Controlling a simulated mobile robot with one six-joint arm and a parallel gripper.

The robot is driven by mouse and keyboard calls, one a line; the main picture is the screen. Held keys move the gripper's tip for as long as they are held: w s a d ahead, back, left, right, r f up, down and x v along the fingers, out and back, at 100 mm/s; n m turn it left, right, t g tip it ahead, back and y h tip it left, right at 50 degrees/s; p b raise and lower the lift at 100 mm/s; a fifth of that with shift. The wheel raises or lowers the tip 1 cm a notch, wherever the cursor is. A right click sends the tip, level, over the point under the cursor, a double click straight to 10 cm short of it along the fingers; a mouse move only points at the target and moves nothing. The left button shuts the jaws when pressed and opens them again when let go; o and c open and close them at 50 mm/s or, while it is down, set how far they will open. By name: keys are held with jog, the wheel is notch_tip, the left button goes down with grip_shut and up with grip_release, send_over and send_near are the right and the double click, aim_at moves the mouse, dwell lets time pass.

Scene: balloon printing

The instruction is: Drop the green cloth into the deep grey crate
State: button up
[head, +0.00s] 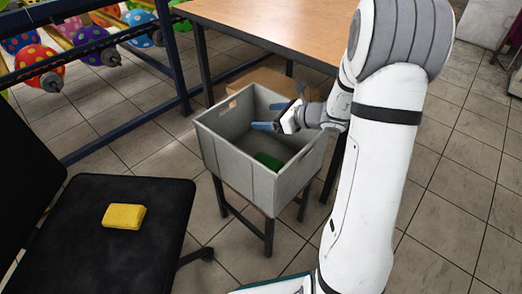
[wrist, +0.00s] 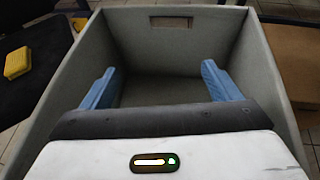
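The deep grey crate (head: 238,163) stands on a dark-legged stand in the middle of the head view. The green cloth (head: 269,160) lies at the bottom of the crate, apart from my gripper. My gripper (head: 270,114) is over the crate with its blue fingers spread wide and nothing between them. The wrist view also shows the open gripper (wrist: 163,88) inside the outline of the crate (wrist: 175,50); the cloth is hidden there.
A black chair (head: 125,240) with a yellow sponge (head: 124,216) on its seat stands at left. A wooden table (head: 262,25) is behind the crate. A dark blue rack (head: 110,125) with colourful balloons is at upper left. Tiled floor is clear at right.

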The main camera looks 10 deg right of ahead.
jog(key=shift+o, duration=0.4)
jog(key=p+v, duration=0.3)
jog(key=v, duration=0.4)
jog(key=shift+s+d, duration=0.25)
jog(key=shift+d, duration=0.05)
jog(key=shift+r, duration=0.2)
